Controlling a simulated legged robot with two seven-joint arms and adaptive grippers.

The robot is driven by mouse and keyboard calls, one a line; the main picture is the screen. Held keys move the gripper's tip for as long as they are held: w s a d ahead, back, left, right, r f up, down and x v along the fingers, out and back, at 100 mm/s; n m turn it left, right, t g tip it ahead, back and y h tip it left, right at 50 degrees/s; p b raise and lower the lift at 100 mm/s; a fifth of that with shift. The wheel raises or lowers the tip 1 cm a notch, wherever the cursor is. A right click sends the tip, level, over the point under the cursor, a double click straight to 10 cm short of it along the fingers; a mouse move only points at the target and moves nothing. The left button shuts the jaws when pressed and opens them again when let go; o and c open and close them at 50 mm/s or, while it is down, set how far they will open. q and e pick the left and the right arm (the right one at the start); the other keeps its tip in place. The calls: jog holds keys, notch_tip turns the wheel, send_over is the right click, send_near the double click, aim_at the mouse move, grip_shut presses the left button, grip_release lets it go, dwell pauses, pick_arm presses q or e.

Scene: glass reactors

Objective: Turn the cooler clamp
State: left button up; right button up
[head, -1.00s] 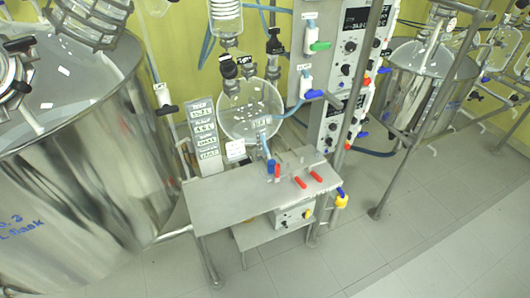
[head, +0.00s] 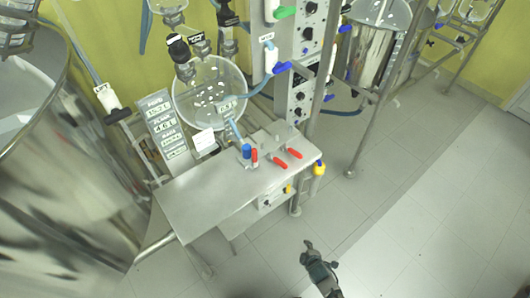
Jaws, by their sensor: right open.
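Black fittings (head: 180,48) sit at the neck of a round glass vessel (head: 209,92). The lower end of a glass cooler (head: 172,12) shows above, cut by the top edge. I cannot tell which part is the cooler clamp. Red handles (head: 287,157) and a blue handle (head: 247,151) stand on the steel table. My right gripper (head: 320,254) is open and empty over the floor at the bottom, below and right of the table and well apart from the glassware. My left gripper is not in view.
The steel table (head: 190,207) stands in the middle, with a control panel (head: 302,75) and vertical pipes behind it. A large steel tank (head: 60,205) fills the left side. A smaller tank (head: 372,55) is at the upper right. The floor (head: 425,215) at right is clear.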

jog(key=w+a+r+n+t+y, duration=0.1)
jog(key=w+a+r+n+t, duration=0.2)
jog(key=w+r+n, duration=0.45)
jog(key=n+t+y+b, duration=0.2)
jog(key=n+t+y, duration=0.35)
jog(key=n, duration=1.25)
send_near(255, 154)
jog(key=shift+g+y, duration=0.25)
jog(key=shift+y, duration=0.1)
jog(key=x, duration=0.3)
jog(key=b+x, duration=0.1)
jog(key=x, duration=0.6)
jog(key=shift+w+d+f, duration=0.15)
jog(key=shift+w+d, duration=0.05)
jog(key=shift+w, duration=0.1)
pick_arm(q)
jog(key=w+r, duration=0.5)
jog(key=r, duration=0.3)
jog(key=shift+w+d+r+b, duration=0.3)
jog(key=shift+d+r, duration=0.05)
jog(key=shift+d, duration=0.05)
pick_arm(e)
jog(key=shift+w+a, duration=0.15)
jog(key=shift+w, duration=0.3)
grip_shut()
